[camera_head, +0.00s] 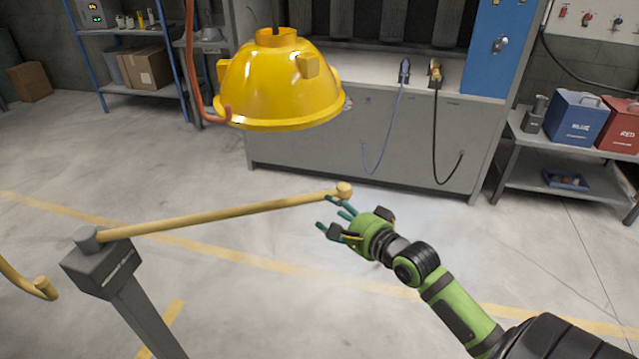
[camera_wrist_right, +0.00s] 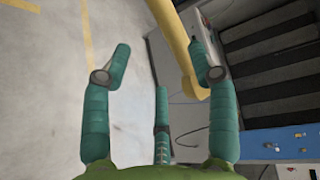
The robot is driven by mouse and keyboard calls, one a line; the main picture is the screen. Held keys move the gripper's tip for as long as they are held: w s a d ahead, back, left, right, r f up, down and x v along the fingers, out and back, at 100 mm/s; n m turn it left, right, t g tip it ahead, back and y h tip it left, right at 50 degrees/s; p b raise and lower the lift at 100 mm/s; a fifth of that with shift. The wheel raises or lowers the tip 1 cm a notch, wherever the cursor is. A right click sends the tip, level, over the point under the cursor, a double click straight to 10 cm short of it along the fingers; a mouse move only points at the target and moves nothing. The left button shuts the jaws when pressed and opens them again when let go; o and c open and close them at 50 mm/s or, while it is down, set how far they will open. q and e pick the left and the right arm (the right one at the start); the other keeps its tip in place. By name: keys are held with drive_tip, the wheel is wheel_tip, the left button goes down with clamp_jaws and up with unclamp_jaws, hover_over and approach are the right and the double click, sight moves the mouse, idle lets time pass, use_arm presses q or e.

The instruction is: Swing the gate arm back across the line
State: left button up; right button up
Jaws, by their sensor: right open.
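The yellow gate arm (camera_head: 230,214) reaches from the top of a grey post (camera_head: 102,262) at the lower left to a rounded knob end (camera_head: 344,190) near the middle of the head view. My right gripper (camera_head: 328,212) is open, just below and right of the knob end. In the right wrist view the gate arm (camera_wrist_right: 174,40) runs down near the right finger, and the open fingers (camera_wrist_right: 165,70) have nothing between them. I cannot tell whether a finger touches the arm. A yellow line (camera_head: 235,256) runs across the floor under the arm. My left gripper is not in view.
A yellow hood (camera_head: 280,85) hangs above and beyond the gate arm. A grey bench (camera_head: 310,150) stands behind it. A shelf (camera_head: 560,150) with blue (camera_head: 577,118) and red (camera_head: 622,125) boxes is at the right. A curved yellow piece (camera_head: 25,282) shows at the left edge.

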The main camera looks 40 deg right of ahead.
sight(316, 201)
drive_tip(key=shift+w+a+r, duration=0.2)
drive_tip(key=shift+w+r, duration=0.25)
drive_tip(key=shift+r, duration=0.25)
drive_tip(key=shift+w+a+p, duration=0.15)
drive_tip(key=shift+w+p, duration=0.05)
drive_tip(key=shift+w, duration=0.3)
drive_tip(key=shift+w+a+p, duration=0.15)
drive_tip(key=shift+w+p, duration=0.05)
drive_tip(key=shift+w, duration=0.3)
drive_tip(key=x, duration=0.3)
drive_tip(key=shift+w+d+f, duration=0.1)
drive_tip(key=shift+w+f, duration=0.05)
drive_tip(key=shift+f, duration=0.05)
drive_tip(key=shift+w+f, duration=0.1)
drive_tip(key=shift+w, duration=0.1)
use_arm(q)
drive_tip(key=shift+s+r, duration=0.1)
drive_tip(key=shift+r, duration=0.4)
use_arm(e)
clamp_jaws()
